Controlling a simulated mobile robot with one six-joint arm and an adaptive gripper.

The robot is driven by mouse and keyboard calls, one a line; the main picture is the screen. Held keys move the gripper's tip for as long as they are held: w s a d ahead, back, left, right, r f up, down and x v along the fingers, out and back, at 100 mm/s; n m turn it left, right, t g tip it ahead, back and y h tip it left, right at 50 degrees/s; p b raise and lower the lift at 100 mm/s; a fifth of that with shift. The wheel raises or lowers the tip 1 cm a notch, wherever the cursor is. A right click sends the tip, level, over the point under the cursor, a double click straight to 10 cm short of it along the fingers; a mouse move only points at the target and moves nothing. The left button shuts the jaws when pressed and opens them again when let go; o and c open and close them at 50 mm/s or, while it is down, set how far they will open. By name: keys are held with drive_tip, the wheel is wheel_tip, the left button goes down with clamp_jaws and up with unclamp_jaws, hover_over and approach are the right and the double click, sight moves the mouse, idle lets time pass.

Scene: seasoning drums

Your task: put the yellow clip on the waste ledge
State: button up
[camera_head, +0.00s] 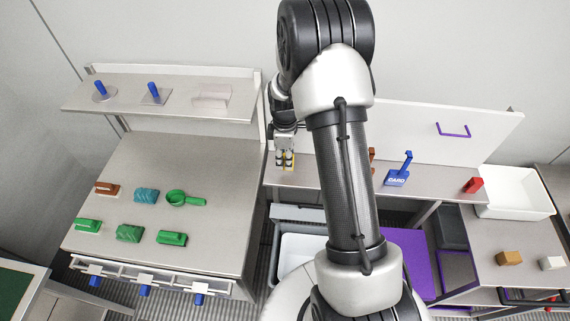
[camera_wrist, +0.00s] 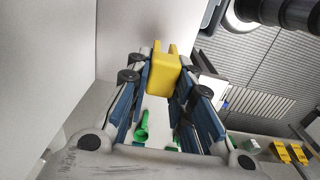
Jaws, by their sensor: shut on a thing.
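My gripper (camera_head: 285,158) is shut on the yellow clip (camera_wrist: 163,74), which sits between the fingertips in the wrist view. In the head view the yellow clip (camera_head: 280,163) shows in small patches between the dark fingers, at the left end of a long grey ledge (camera_head: 330,178). I cannot tell whether the clip touches this ledge. No label reading waste shows, so I cannot tell which surface is the waste ledge. My arm covers the middle of the long ledge.
A blue CARD holder (camera_head: 397,176) and a red block (camera_head: 473,185) stand on the long ledge's right part. A white bin (camera_head: 515,192) is at the right. The left table (camera_head: 220,160) holds several green and teal pieces and a green scoop (camera_head: 185,198). An upper shelf (camera_head: 225,112) is behind it.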

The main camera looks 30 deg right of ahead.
wheel_tip(320, 180, down, 3)
drive_tip(key=shift+r, duration=0.1)
drive_tip(key=shift+w+f, duration=0.1)
drive_tip(key=shift+f, duration=0.35)
drive_tip(key=shift+f, duration=0.2)
drive_tip(key=o, duration=0.9)
drive_tip(key=shift+r, duration=0.1)
drive_tip(key=shift+c, duration=0.2)
